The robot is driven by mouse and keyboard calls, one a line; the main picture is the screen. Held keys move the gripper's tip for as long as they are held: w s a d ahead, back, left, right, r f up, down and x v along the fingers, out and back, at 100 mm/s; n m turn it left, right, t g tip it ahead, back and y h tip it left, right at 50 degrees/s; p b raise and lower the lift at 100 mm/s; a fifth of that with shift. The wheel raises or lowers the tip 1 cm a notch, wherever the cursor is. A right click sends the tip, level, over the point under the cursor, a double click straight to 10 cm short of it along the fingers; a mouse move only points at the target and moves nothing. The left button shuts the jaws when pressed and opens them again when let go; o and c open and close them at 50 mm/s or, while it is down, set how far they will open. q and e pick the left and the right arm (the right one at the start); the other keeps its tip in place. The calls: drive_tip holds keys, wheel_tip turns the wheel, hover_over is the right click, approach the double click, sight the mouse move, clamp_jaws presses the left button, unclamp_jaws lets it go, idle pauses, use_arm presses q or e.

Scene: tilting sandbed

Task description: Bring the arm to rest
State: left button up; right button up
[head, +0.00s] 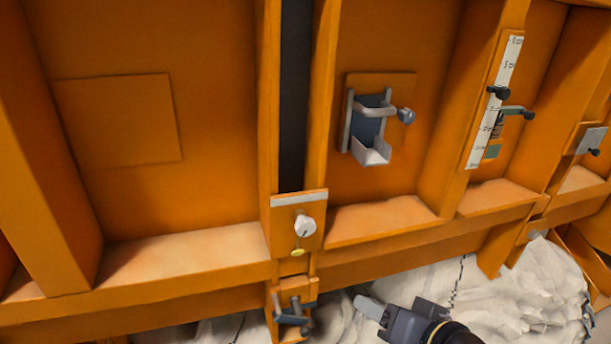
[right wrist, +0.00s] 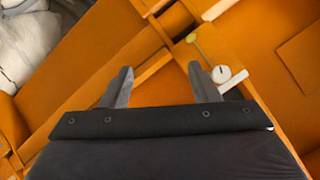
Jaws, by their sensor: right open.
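My right gripper (head: 372,308) shows at the bottom of the head view, in front of the white crumpled material and below the orange panel's lower ledge. In the right wrist view its two grey fingers (right wrist: 160,88) stand apart with nothing between them. Beyond the fingers is the orange frame, with a white knob (right wrist: 221,74) near the right fingertip; I cannot tell the distance between them. My left gripper is in neither view.
An orange ribbed wall (head: 220,60) fills the head view. It bears a white knob (head: 304,225), a metal bracket holder (head: 372,150), a white scale strip (head: 495,100) and a latch (head: 291,312). White crumpled material (head: 520,290) lies below.

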drive_tip(key=s+d+f+g+h, duration=0.1)
drive_tip(key=s+d+f+g, duration=0.25)
drive_tip(key=s+f, duration=0.4)
drive_tip(key=s+d+f+g+h, duration=0.25)
drive_tip(key=s+d+f, duration=0.2)
drive_tip(key=s, duration=0.55)
wheel_tip(320, 180, up, 21)
drive_tip(key=p, duration=2)
drive_tip(key=shift+w+g+y, duration=0.2)
drive_tip(key=shift+g+y, duration=0.1)
drive_tip(key=shift+y, duration=0.15)
drive_tip(key=shift+d+f, duration=0.1)
drive_tip(key=shift+f, duration=0.1)
